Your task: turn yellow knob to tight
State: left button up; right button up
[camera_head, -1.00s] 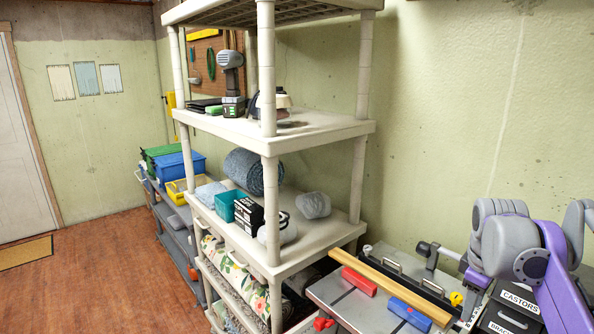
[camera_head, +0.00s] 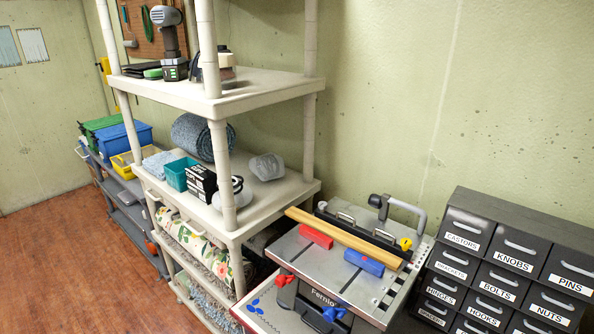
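The yellow knob (camera_head: 405,243) is small and sits at the back right of a grey workbench-like machine (camera_head: 290,249), by the right end of a wooden strip. Its shape is too small to tell how far it is turned. Neither of my grippers is in view, and no part of my arms shows.
A wooden strip (camera_head: 345,238), a red block (camera_head: 316,235) and a blue block (camera_head: 363,262) lie on the machine. A blue knob (camera_head: 333,313) is on its front. A black drawer cabinet (camera_head: 478,268) stands right, a white shelf unit (camera_head: 262,93) left. Open floor (camera_head: 80,265) lies at far left.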

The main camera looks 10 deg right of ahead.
aim_at(406, 243)
jog(key=z, duration=1.25)
